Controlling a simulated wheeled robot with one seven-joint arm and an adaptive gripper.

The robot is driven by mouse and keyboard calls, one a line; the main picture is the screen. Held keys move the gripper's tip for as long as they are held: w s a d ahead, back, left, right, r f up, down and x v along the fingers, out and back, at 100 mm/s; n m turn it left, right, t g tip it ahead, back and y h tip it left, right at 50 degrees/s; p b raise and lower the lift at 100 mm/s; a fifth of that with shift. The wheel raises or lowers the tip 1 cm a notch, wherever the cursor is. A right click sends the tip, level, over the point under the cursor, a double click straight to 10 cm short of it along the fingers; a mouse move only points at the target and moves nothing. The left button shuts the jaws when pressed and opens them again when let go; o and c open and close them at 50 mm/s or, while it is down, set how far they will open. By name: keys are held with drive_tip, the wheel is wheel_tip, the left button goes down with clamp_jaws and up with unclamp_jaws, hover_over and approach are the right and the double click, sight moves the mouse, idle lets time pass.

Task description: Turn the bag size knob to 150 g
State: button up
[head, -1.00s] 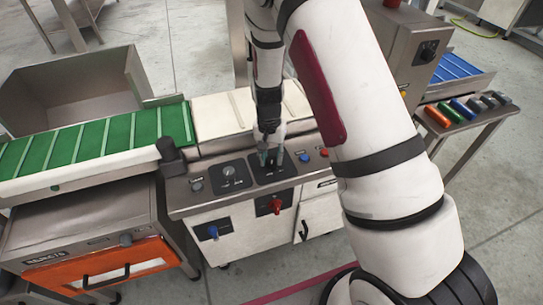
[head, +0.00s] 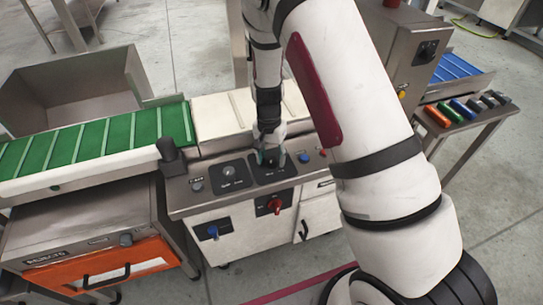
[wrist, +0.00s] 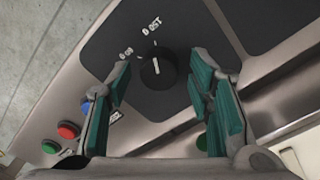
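The black bag size knob (wrist: 157,72) stands on a dark panel plate in the wrist view, with a white pointer line on it. The line points roughly up in the picture. Upside-down markings sit around it; one above looks like 150 g (wrist: 151,25) and one at upper left looks like 60 g (wrist: 126,53). My gripper (wrist: 160,62) is open, its green-padded fingers on either side of the knob with gaps showing. In the head view my gripper (head: 269,158) is over the right plate (head: 283,174) and hides the knob.
A second dial plate (head: 230,175) lies to the left. A blue button (head: 304,158) is to the right. A green belt (head: 100,140) and a black post (head: 170,155) are at left.

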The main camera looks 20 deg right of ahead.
sight(270, 158)
wheel_tip(270, 158, up, 12)
drive_tip(key=shift+w+a, duration=0.15)
drive_tip(key=shift+a, duration=0.05)
idle(0.5)
idle(0.4)
